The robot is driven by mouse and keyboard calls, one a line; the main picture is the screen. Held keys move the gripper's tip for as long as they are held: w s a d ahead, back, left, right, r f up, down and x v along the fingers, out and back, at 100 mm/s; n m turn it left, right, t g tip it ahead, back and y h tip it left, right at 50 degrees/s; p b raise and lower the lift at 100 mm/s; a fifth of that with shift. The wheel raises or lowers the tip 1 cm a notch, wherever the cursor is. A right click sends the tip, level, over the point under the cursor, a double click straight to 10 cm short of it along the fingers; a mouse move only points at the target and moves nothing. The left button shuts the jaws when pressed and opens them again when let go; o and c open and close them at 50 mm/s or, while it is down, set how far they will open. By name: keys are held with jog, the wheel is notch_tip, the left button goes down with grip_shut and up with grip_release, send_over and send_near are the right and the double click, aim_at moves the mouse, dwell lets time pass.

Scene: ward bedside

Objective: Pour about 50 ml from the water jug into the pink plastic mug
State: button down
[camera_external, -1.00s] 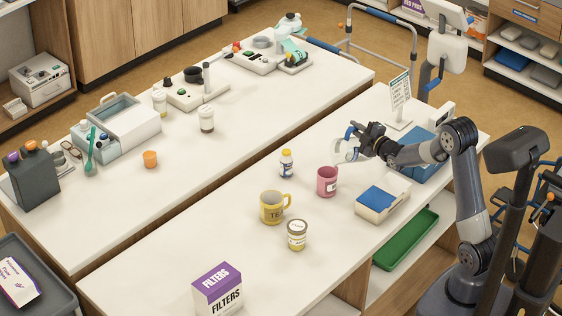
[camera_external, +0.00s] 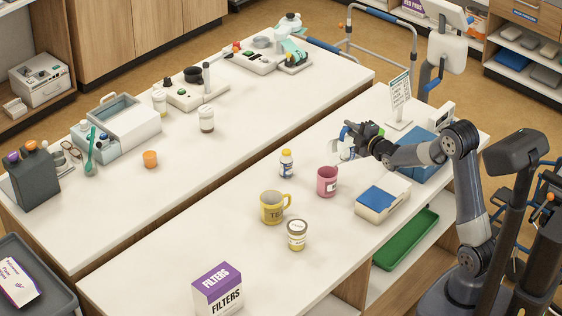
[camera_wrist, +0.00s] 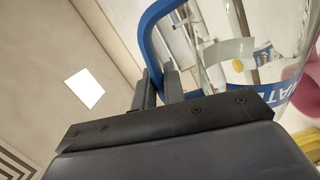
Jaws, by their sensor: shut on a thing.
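The water jug (camera_external: 336,150) is clear with a blue handle; it is held in the air just above and behind the pink mug and looks tilted. My gripper (camera_external: 356,139) is shut on the handle. The pink plastic mug (camera_external: 327,183) stands upright on the near table; its edge also shows at the right of the wrist view (camera_wrist: 302,88). I cannot make out a water stream or any level inside the mug.
A white bottle with a yellow cap (camera_external: 286,164), a yellow mug (camera_external: 272,208) and a labelled jar (camera_external: 297,236) stand left of the pink mug. A blue-and-white box (camera_external: 382,203) lies right of it. The table's front left is mostly clear, apart from a filters box (camera_external: 218,289).

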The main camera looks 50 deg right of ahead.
jog(key=shift+w+a+r+n+b, duration=0.15)
jog(key=shift+a+r+n+b, duration=0.2)
jog(key=shift+a+n+b, duration=0.35)
jog(key=shift+a+r, duration=0.25)
jog(key=shift+a, duration=0.3)
dwell(2.0)
jog(key=shift+d, duration=0.25)
jog(key=d+m+p, duration=0.1)
jog(key=d+f+p, duration=0.1)
jog(key=d, duration=0.1)
jog(key=d+f+m+p, duration=0.1)
jog(key=shift+s+d+f+m, duration=0.1)
jog(key=shift+s+d+m, duration=0.05)
jog(key=shift+s+m, duration=0.15)
jog(key=shift+s+d+f+m+b, duration=0.1)
jog(key=shift+d+f+m+b, duration=0.35)
jog(key=shift+b, duration=0.35)
jog(key=shift+d+f+m, duration=0.1)
jog(key=shift+d+m, duration=0.05)
jog(key=shift+m, duration=0.2)
jog(key=shift+f+b, duration=0.1)
jog(key=shift+b, duration=0.2)
dwell(0.4)
